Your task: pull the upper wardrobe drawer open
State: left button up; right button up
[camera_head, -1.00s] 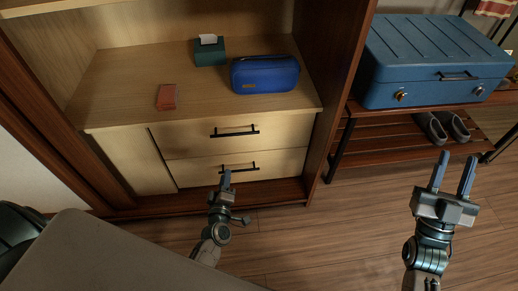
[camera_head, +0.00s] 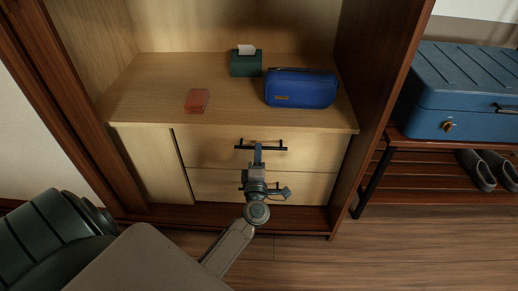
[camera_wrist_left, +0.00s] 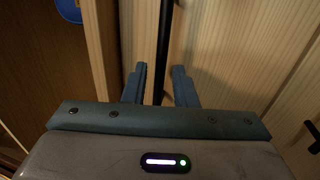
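The upper wardrobe drawer (camera_head: 208,149) has a pale wood front and looks shut, flush with the cabinet. Its black bar handle (camera_head: 243,147) also shows in the left wrist view (camera_wrist_left: 164,45). My left gripper (camera_head: 258,152) is at the middle of this handle, in front of the drawer. In the left wrist view its two fingers (camera_wrist_left: 160,82) are apart, with the bar running between them and a visible gap at the left finger. Whether a finger touches the bar is unclear. My right gripper is out of view.
The lower drawer (camera_head: 215,187) is below, partly hidden by my left arm; its handle (camera_wrist_left: 313,135) shows in the wrist view. A blue pouch (camera_head: 300,90), a green box (camera_head: 245,66) and a red box (camera_head: 197,100) sit above. A bench with a blue suitcase (camera_head: 455,95) stands right.

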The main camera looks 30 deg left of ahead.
pick_arm(q)
jog(key=shift+x, duration=1.25)
grip_shut()
jog(key=shift+f, duration=0.1)
